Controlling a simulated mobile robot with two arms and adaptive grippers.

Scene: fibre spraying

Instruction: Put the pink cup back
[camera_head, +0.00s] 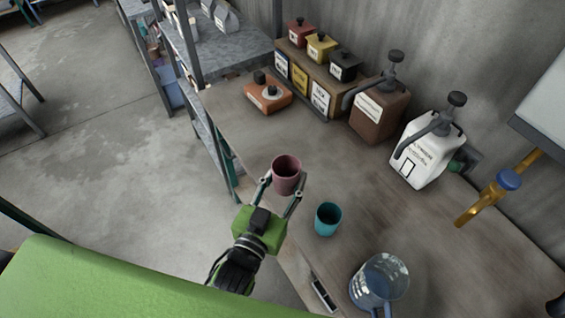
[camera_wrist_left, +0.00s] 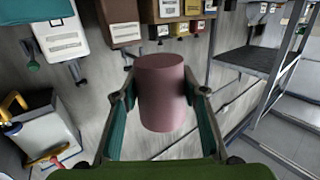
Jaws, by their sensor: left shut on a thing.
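The pink cup (camera_head: 287,176) is between the fingers of my left gripper (camera_head: 281,190), which is shut on it. In the head view the cup is upright, its open mouth showing, near the left edge of the workbench (camera_head: 300,135). I cannot tell whether it touches the bench top. In the left wrist view the pink cup (camera_wrist_left: 162,92) fills the space between the two fingers of the left gripper (camera_wrist_left: 160,98). My right gripper is not in view.
A teal cup (camera_head: 328,219) stands right of the pink cup, and a clear jug (camera_head: 380,283) is nearer the front. A white pump container (camera_head: 428,150), a brown one (camera_head: 379,112) and an orange box (camera_head: 268,95) stand farther back. Bench between them is clear.

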